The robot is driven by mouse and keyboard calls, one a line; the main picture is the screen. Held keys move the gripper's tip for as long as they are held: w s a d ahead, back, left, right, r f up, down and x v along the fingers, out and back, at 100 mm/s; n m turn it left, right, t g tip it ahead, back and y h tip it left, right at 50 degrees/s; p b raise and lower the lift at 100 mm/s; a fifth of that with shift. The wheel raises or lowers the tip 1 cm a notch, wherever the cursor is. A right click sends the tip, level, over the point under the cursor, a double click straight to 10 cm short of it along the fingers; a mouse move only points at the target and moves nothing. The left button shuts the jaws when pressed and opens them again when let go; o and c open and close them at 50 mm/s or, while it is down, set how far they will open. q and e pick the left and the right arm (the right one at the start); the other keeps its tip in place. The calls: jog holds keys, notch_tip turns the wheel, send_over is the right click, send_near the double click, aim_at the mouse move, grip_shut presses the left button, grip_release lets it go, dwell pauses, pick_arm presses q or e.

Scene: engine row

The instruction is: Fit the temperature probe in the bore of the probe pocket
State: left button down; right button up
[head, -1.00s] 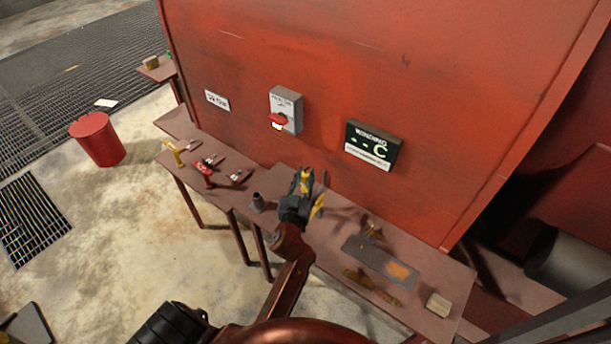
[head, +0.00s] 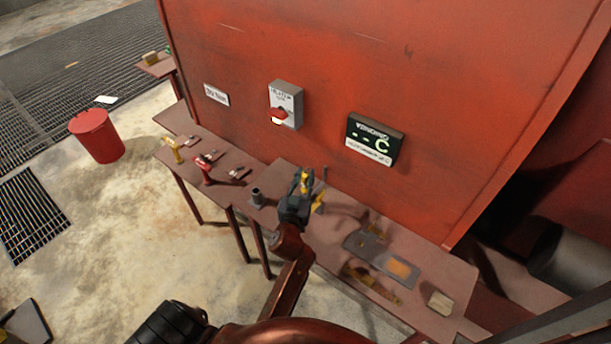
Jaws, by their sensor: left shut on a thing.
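My left gripper (head: 304,186) is over the bench by the red wall, its dark body and yellow parts pointing away from me. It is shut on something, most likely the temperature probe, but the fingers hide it. My right gripper is not in view.
A display reading "-- C" (head: 375,139) and a grey box with a red switch (head: 284,105) are on the wall. To the right on the bench lie a grey plate (head: 362,246), a brass-coloured tool (head: 372,285) and a tan block (head: 440,303). Red-handled and yellow valves stand left.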

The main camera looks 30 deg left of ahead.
pick_arm(q)
jog(key=shift+f+b, duration=0.8)
jog(key=shift+f, duration=0.25)
jog(key=c, duration=1.6)
grip_release()
notch_tip(320, 180, up, 10)
jog(key=shift+r, duration=0.1)
